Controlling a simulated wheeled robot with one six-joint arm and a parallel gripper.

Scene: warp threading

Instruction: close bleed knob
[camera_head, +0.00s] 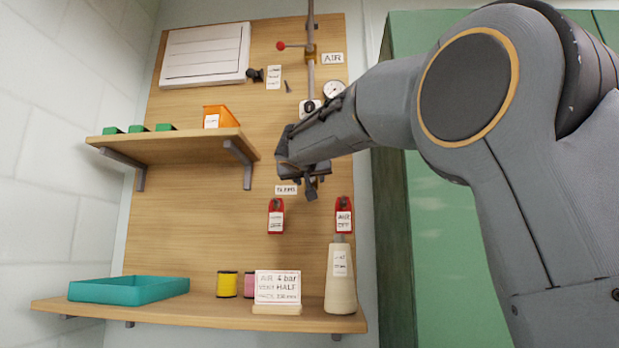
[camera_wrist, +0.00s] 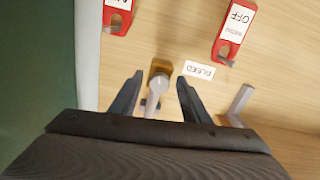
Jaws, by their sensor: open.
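The bleed knob (camera_wrist: 154,98) shows in the wrist view as a small grey handle on a brass fitting (camera_wrist: 160,68), beside the upside-down BLEED label (camera_wrist: 198,70). My gripper (camera_wrist: 159,80) is open, with one finger on each side of the knob and visible gaps between. I cannot tell how deep the knob sits between the fingers. In the head view my gripper (camera_head: 300,175) is in front of the wooden panel, just above the small label (camera_head: 286,189). The knob is hidden behind the gripper there.
Two red tags (camera_head: 276,216) (camera_head: 343,215) hang below the gripper. A cream cone (camera_head: 341,290), a sign (camera_head: 277,287) and a teal tray (camera_head: 129,289) stand on the lower shelf. A gauge (camera_head: 334,90) and pipe are above. An upper shelf (camera_head: 180,147) is left.

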